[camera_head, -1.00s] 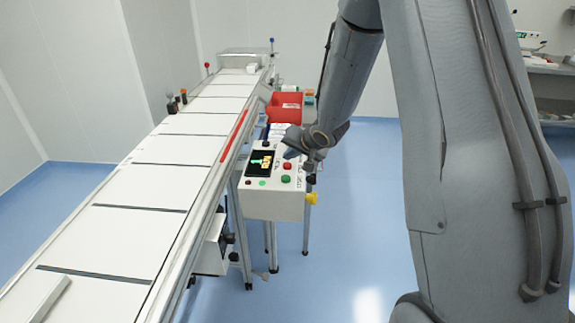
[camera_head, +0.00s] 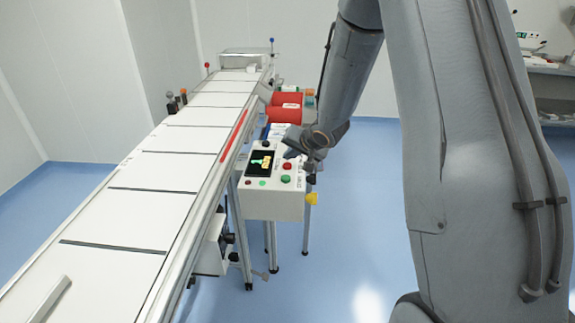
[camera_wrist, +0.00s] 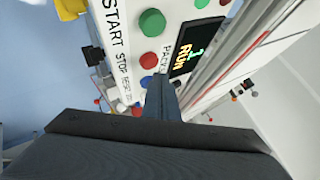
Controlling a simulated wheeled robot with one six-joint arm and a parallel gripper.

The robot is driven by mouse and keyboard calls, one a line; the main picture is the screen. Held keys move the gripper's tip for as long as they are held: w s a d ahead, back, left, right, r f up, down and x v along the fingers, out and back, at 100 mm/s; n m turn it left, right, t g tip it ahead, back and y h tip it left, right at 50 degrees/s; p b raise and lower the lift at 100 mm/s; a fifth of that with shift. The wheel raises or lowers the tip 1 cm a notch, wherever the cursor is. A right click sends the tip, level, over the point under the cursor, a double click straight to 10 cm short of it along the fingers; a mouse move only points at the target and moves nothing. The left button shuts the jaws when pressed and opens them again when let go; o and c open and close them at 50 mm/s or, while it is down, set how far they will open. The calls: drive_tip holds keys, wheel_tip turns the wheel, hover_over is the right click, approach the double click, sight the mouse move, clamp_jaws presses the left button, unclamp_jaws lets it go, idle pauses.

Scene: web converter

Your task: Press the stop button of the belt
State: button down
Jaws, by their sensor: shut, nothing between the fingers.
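The belt's control box (camera_head: 262,207) stands beside the belt. In the wrist view the red button (camera_wrist: 149,59) has the word STOP beside it, and the green button (camera_wrist: 152,22) has START beside it. The red button also shows in the head view (camera_head: 287,166), with the green button (camera_head: 286,179) below it. The box's display (camera_wrist: 187,47) reads RUN. My gripper (camera_wrist: 157,78) is shut and empty, with its tip close to the red button, on the side away from the green one. I cannot tell whether it touches the panel.
The white conveyor belt (camera_head: 150,215) with dark cross strips runs along the box's left side. A yellow knob (camera_head: 312,199) sticks out at the box's lower right. Red containers (camera_head: 285,107) stand behind the box. Open blue floor lies to the right.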

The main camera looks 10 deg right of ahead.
sight(290, 166)
drive_tip(key=shift+f, duration=0.15)
drive_tip(key=shift+f, duration=0.3)
drive_tip(key=shift+f, duration=0.65)
idle(0.9)
drive_tip(key=shift+r, duration=0.2)
drive_tip(key=shift+r+p, duration=0.9)
drive_tip(key=shift+p, duration=0.25)
wheel_tip(290, 166, up, 5)
drive_tip(key=p, duration=0.6)
idle(0.6)
